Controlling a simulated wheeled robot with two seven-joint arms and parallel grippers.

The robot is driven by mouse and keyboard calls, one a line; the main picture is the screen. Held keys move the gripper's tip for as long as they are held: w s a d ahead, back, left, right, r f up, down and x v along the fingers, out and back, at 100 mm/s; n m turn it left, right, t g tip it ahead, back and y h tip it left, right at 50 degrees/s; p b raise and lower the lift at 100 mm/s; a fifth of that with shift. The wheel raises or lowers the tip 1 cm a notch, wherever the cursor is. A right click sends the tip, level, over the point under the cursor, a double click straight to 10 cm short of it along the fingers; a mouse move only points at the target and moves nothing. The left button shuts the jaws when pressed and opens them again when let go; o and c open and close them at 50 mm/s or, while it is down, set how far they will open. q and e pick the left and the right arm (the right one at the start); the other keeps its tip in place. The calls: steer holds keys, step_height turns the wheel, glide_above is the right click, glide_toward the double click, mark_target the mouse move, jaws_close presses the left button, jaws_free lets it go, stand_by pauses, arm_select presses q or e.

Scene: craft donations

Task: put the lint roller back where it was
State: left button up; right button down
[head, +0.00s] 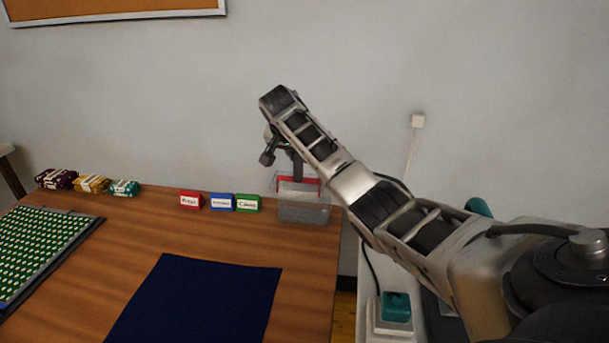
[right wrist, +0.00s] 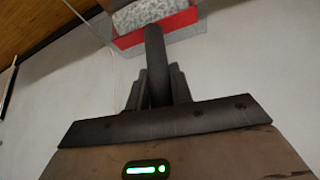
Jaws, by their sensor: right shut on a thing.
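The lint roller (right wrist: 155,57) shows in the right wrist view as a dark handle running up from my right gripper (right wrist: 157,95), which is shut on it. A grey speckled part and a red part show at the handle's far end. In the head view my right gripper (head: 296,150) is over the table's far right corner. The dark handle (head: 298,167) hangs down from it toward a red-edged part above a clear bin (head: 304,211). I cannot tell whether the roller's end is inside the bin or just above it. My left gripper is not in view.
Red (head: 191,200), blue (head: 222,202) and green (head: 248,203) labelled blocks stand left of the bin. Wrapped bundles (head: 91,184) lie at the back left. A dark blue mat (head: 195,300) and a green dotted board (head: 40,245) lie nearer. A teal-topped item (head: 396,307) stands right of the table.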

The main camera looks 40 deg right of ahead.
mark_target(305, 173)
steer(key=x, duration=0.6)
steer(key=shift+s+d, duration=0.1)
steer(key=shift+d, duration=0.2)
steer(key=shift+f, duration=1.7)
steer(key=shift+f+b, duration=0.25)
steer(key=shift+b, duration=0.05)
steer(key=c, duration=1.2)
jaws_free()
steer(key=shift+f, duration=0.1)
steer(key=shift+c, duration=0.2)
steer(key=shift+r, duration=0.25)
steer(key=p+v, duration=0.1)
steer(key=v, duration=1.1)
steer(key=shift+d+r+p, duration=0.1)
steer(key=shift+r+p, duration=0.15)
steer(key=shift+p, duration=0.15)
